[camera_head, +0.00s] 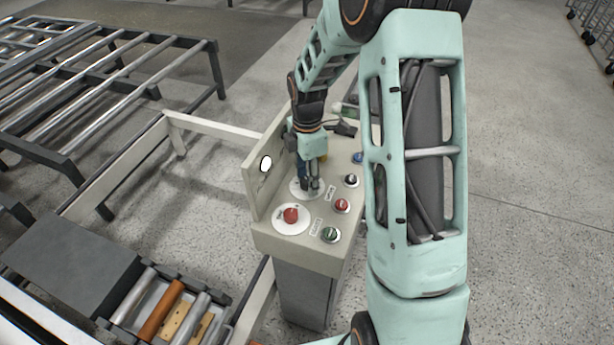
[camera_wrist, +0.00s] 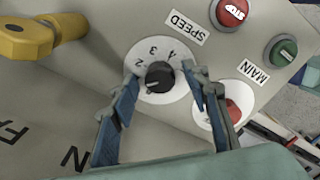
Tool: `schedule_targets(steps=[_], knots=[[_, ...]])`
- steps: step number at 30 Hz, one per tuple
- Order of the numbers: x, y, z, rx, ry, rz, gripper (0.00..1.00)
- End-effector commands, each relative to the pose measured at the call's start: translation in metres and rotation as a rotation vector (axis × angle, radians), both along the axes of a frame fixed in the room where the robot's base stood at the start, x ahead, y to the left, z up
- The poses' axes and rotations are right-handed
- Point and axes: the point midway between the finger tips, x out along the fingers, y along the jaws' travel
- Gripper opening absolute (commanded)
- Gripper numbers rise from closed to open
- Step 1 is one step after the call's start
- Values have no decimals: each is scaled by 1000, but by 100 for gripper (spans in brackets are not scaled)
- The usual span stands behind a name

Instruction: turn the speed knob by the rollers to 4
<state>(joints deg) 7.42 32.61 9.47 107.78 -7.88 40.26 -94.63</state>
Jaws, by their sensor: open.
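The speed knob (camera_wrist: 159,76) is black and sits on a round white dial (camera_wrist: 166,97) beside the SPEED label (camera_wrist: 187,28) in the wrist view. The numerals 2, 3 and 4 show along the dial's upper edge in that view. A small pale mark shows on the knob's lower left side, but I cannot tell surely which number it points to. My gripper (camera_wrist: 161,75) is open, with one blue-padded finger on each side of the knob and gaps between. In the head view my gripper (camera_head: 312,187) reaches down over the white dial (camera_head: 296,189) and hides the knob.
The control panel (camera_head: 268,233) also carries a red knob (camera_head: 291,214) on a white disc, a red button (camera_head: 342,205), a green MAIN button (camera_head: 330,234) and a black knob (camera_head: 351,180). A yellow part (camera_wrist: 30,38) stands close by. A raised plate (camera_head: 252,184) borders the panel's left side.

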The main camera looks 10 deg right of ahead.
Motion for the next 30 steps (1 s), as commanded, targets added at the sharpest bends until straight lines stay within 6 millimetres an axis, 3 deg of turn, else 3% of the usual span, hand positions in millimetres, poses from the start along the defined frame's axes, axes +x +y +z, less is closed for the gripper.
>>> schedule_targets(steps=[6,17,30], knots=[[0,0,0,0,0,0,41],[0,0,0,0,0,0,1],[1,0,-1,-1,-2,-100,1]])
